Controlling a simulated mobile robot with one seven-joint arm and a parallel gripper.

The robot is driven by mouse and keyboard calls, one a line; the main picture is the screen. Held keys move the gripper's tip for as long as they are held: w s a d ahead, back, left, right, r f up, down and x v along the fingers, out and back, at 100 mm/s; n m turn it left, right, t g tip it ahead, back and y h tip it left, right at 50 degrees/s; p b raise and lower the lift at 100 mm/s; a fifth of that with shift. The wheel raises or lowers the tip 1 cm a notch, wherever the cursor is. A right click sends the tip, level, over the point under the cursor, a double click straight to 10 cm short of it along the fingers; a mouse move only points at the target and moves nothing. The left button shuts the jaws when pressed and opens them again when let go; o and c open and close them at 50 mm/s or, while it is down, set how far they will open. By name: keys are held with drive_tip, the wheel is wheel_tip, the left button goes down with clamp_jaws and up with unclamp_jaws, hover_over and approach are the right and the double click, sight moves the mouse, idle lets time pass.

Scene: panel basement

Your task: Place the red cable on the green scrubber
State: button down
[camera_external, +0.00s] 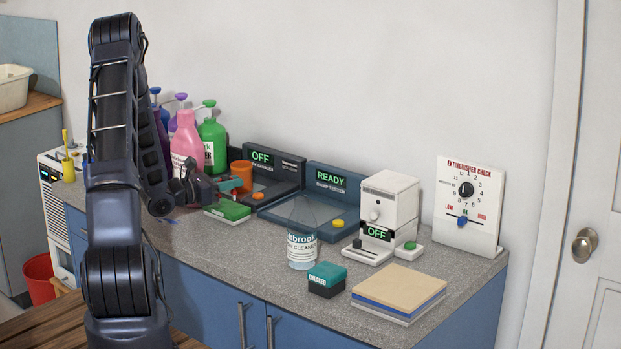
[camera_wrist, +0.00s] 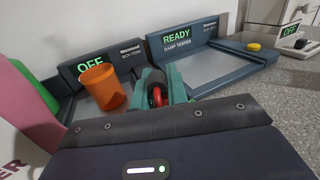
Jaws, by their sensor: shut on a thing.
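My gripper (camera_external: 229,186) is at the back left of the counter, with its teal fingers just above the green scrubber (camera_external: 228,210). In the wrist view, my gripper (camera_wrist: 162,92) is shut on a small red and black piece, which I take to be the red cable (camera_wrist: 157,100). Most of the cable is hidden behind the gripper body. The scrubber is a flat green block lying on the counter; I cannot make it out in the wrist view. I cannot tell whether the cable touches it.
An orange cup (camera_external: 241,174) stands at the OFF station (camera_external: 273,168), just behind my gripper. A pink bottle (camera_external: 186,148) and a green bottle (camera_external: 213,143) stand close at left. A READY tester (camera_external: 332,181) and a clear cleaner bottle (camera_external: 302,250) are to the right.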

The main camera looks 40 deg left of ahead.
drive_tip(key=shift+f, duration=0.4)
drive_tip(key=shift+f, duration=0.1)
drive_tip(key=c, duration=1.4)
unclamp_jaws()
drive_tip(key=shift+s+a, duration=0.1)
drive_tip(key=shift+s, duration=0.2)
drive_tip(key=v, duration=1.1)
drive_tip(key=shift+s+a, duration=0.1)
drive_tip(key=shift+s, duration=0.1)
